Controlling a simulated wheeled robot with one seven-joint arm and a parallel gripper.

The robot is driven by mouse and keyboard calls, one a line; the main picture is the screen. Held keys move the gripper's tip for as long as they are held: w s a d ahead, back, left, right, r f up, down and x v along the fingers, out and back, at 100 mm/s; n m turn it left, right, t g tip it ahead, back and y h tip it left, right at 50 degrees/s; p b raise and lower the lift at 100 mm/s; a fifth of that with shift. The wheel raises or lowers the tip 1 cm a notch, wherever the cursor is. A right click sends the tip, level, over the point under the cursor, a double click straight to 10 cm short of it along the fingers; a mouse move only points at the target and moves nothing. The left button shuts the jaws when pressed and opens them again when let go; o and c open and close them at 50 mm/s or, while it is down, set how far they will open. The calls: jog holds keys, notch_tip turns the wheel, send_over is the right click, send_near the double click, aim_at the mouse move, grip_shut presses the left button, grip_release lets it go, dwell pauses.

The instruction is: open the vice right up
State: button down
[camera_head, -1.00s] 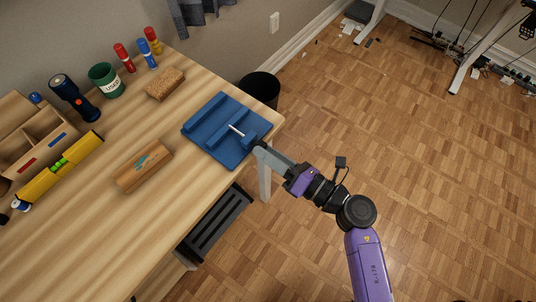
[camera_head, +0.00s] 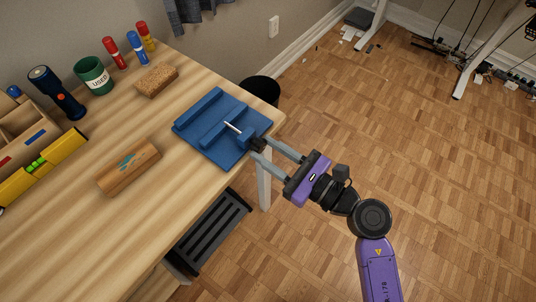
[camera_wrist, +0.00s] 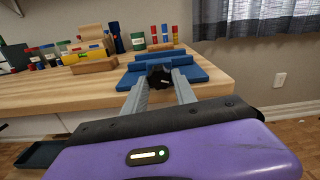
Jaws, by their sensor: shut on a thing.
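The blue vice (camera_head: 207,125) sits flat at the right end of the desk. It has a fixed jaw at the far left, a sliding jaw in the middle and a pale metal rod (camera_head: 233,127). A dark knob (camera_head: 257,144) is at its near right end, by the desk edge. My gripper (camera_head: 259,147) reaches in from the right, its two grey fingers shut on the dark knob. In the wrist view the fingers stand either side of the knob (camera_wrist: 159,76), with the blue vice (camera_wrist: 135,75) behind. A gap shows between the jaws.
A wooden block (camera_head: 129,168) and a cork block (camera_head: 157,80) lie on the desk. A green cup (camera_head: 95,76), a torch (camera_head: 57,93), several markers and a yellow level (camera_head: 42,165) stand or lie further left. A black bin (camera_head: 262,90) is beyond the desk edge.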

jog(key=n+b, duration=0.2)
jog(key=n, duration=0.1)
jog(key=n+b, duration=0.1)
jog(key=shift+f+n, duration=0.25)
jog(key=shift+n, duration=0.05)
jog(key=n+b, duration=0.9)
jog(key=n, duration=0.1)
jog(key=shift+n, duration=0.4)
jog(key=n+b, duration=0.2)
jog(key=n, duration=0.1)
jog(key=n+b, duration=0.1)
jog(key=b, duration=0.1)
jog(key=shift+r+n, duration=0.25)
jog(key=shift+n, duration=0.15)
jog(key=c, duration=1)
grip_release()
jog(key=shift+r, duration=0.1)
